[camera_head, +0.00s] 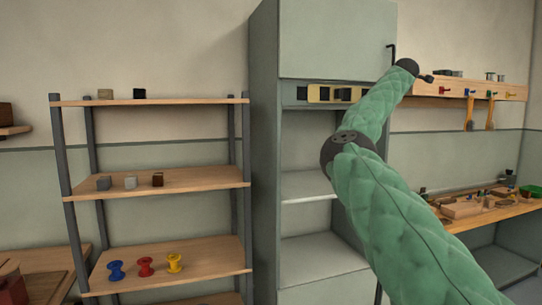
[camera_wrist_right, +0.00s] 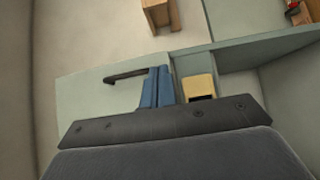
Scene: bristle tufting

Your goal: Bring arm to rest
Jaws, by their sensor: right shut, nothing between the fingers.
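My right arm, in a green padded sleeve (camera_head: 400,225), rises from the lower right of the head view in front of the cabinet. It bends at a dark joint and ends at a dark wrist high beside the cabinet's upper door. In the right wrist view my right gripper (camera_wrist_right: 158,72) shows its two blue fingers pressed together, with nothing between them. The fingers appear in front of the pale green cabinet (camera_wrist_right: 85,90), near its dark handle (camera_wrist_right: 127,76); I cannot tell the distance. My left gripper is in neither view.
The grey-green cabinet (camera_head: 335,40) has a narrow bay of blocks, including a yellow one (camera_wrist_right: 199,87). An open shelf rack (camera_head: 150,180) at left holds small blocks and blue, red and yellow spools. A peg rail (camera_head: 465,88) and cluttered workbench (camera_head: 490,216) are at right.

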